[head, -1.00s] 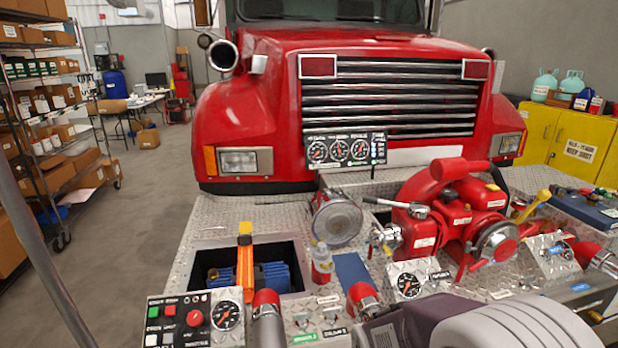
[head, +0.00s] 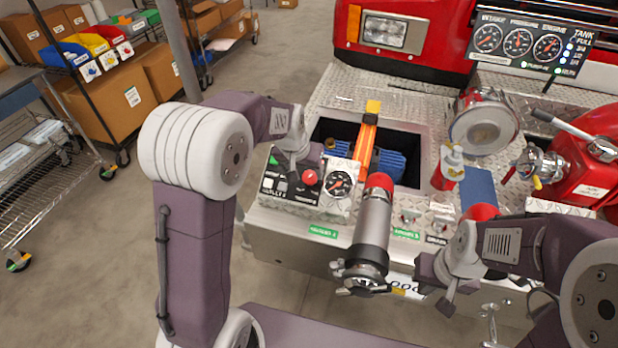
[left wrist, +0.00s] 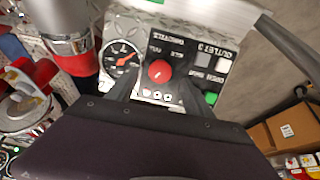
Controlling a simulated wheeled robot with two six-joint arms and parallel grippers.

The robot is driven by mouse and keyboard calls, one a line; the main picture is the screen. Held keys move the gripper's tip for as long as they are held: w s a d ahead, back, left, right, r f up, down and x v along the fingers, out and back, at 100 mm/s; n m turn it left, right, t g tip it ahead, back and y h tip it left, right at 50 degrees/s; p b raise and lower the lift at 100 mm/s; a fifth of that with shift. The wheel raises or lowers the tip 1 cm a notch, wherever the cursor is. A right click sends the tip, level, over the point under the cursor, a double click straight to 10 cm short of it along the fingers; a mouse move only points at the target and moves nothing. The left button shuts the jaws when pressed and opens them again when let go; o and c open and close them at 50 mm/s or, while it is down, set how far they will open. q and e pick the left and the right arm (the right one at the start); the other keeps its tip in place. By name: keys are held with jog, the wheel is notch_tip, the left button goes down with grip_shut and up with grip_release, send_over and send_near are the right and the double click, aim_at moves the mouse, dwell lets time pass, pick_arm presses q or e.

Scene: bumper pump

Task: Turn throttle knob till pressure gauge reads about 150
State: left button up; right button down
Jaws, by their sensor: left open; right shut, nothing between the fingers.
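The red throttle knob (head: 310,177) is on the small black control panel (head: 272,186) at the front left of the bumper. In the left wrist view the knob (left wrist: 160,71) lies between the fingertips of my left gripper (left wrist: 160,84), which is open; I cannot tell if they touch it. In the head view my left gripper (head: 295,163) is at the panel, partly hidden by its arm. A round gauge (head: 339,183) with an orange-red needle sits beside the knob; its reading is too small to tell. My right gripper (head: 440,288) is shut and empty before the bumper's front edge.
A metal pipe with a red collar (head: 372,225) stands just right of the gauge. An orange bar (head: 365,140) crosses an open bay behind the panel. A three-gauge panel (head: 525,42) is at the back right. Shelves with boxes (head: 115,100) stand at left; floor between is clear.

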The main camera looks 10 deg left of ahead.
aim_at(309, 176)
pick_arm(q)
jog(key=x, duration=0.6)
jog(key=shift+w+a+r, duration=0.1)
jog(key=shift+w, duration=0.2)
jog(key=shift+s, duration=0.1)
jog(key=shift+f, duration=0.25)
pick_arm(e)
jog(key=shift+w+f, duration=0.4)
pick_arm(q)
grip_shut()
jog(key=shift+r+m+p, duration=0.25)
jog(key=shift+m+p, duration=0.3)
jog(key=shift+m, duration=1.05)
jog(key=shift+f+m+y, duration=0.25)
jog(key=shift+m+y, duration=0.05)
jog(key=shift+m, duration=0.1)
pick_arm(e)
jog(key=shift+r, duration=0.85)
